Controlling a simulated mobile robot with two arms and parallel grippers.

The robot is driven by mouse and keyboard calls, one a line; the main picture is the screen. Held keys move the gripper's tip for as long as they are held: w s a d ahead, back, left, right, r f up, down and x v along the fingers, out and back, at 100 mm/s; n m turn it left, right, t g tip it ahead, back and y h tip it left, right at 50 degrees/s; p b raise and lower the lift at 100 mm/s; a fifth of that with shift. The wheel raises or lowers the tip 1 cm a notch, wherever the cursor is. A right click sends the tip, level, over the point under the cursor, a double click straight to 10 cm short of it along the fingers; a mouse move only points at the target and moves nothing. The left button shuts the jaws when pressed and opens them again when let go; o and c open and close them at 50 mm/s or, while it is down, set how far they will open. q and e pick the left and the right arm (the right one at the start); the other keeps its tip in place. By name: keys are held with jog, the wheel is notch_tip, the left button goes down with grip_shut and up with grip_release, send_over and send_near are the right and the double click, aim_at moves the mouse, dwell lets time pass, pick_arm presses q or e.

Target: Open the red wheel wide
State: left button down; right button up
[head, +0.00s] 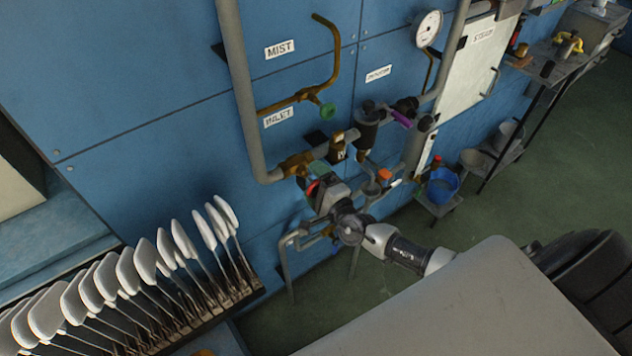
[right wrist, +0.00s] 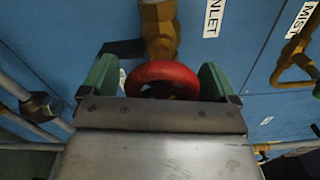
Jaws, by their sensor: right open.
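The red wheel (right wrist: 163,74) sits on a brass valve (right wrist: 158,28) on the blue wall. In the right wrist view it lies between the two green fingers of my right gripper (right wrist: 158,80), with a gap to each finger. Its lower part is hidden behind the gripper body. In the head view a small piece of the red wheel (head: 312,188) shows beside my right gripper (head: 319,190), below the INLET label. My right gripper is open around the wheel. My left gripper is not in view.
A grey pipe (head: 240,90) runs down the wall to the brass valve. A green wheel (head: 327,111) is on the MIST line above. A rack of white paddle-like boards (head: 128,275) stands at lower left. A blue bucket (head: 442,187) stands at right.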

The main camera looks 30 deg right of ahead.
jog(key=s+d+b, duration=0.1)
jog(key=s, duration=0.9)
jog(key=shift+s+d+b, duration=0.25)
jog(key=shift+s+b, duration=0.1)
jog(key=s+d+f+m+g+h+b, duration=0.1)
jog(key=s+d+f+m+g+h, duration=0.2)
jog(key=f+m, duration=0.65)
jog(key=s+d+f+m+g+b, duration=0.1)
jog(key=s+f+m+g, duration=0.3)
jog(key=f+m, duration=0.55)
jog(key=s+d+f+m+g+h+b, duration=0.1)
jog(key=s+d+f+m+g+h, duration=0.15)
jog(key=s+f+m, duration=0.5)
jog(key=s+a+f+m+g+y+b, duration=0.1)
jog(key=s+a+f+m+g, duration=0.2)
jog(key=s+f+m, duration=0.6)
jog(key=s+a+f+m+g+y+b, duration=0.1)
jog(key=s+a+f+m+g, duration=0.3)
jog(key=m, duration=1.1)
jog(key=s+a+f+y, duration=0.1)
jog(key=s+a+f, duration=0.2)
jog(key=s+f, duration=0.3)
jog(key=shift+s+a+f, duration=0.3)
jog(key=shift+s, duration=0.65)
